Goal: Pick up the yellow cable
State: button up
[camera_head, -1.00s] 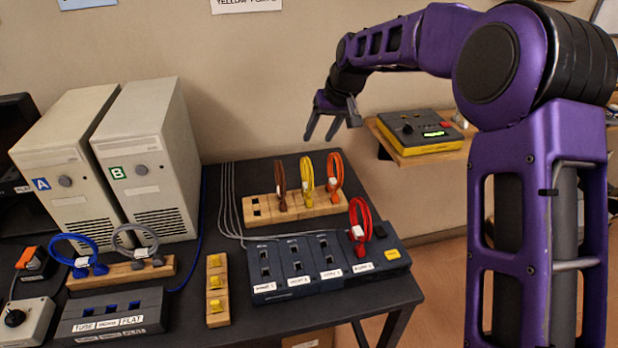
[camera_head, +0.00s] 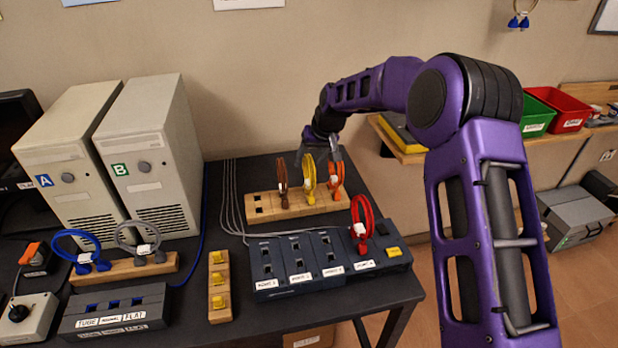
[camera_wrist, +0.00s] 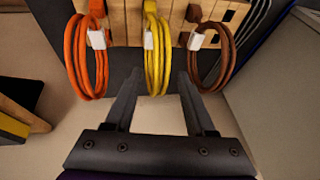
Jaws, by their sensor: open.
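The yellow cable (camera_head: 308,178) is a coiled loop standing in a wooden rack (camera_head: 259,208) on the dark table, between a brown cable (camera_head: 282,182) and an orange cable (camera_head: 337,180). In the wrist view the yellow cable (camera_wrist: 157,55) hangs from the rack at top centre, with a white tag. My gripper (camera_wrist: 158,72) is open and empty there, its two fingers pointing at the rack, one on each side of the yellow loop's lower part. In the head view my gripper (camera_head: 322,155) is over the rack from behind; its fingertips are partly hidden by the cables.
The orange cable (camera_wrist: 86,55) and brown cable (camera_wrist: 212,55) hang close on either side of my fingers. A dark port block (camera_head: 300,290) with a red cable (camera_head: 361,225) stands in front of the rack. Two computer towers (camera_head: 150,150) stand at left.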

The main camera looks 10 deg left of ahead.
grip_shut()
dwell(1.4)
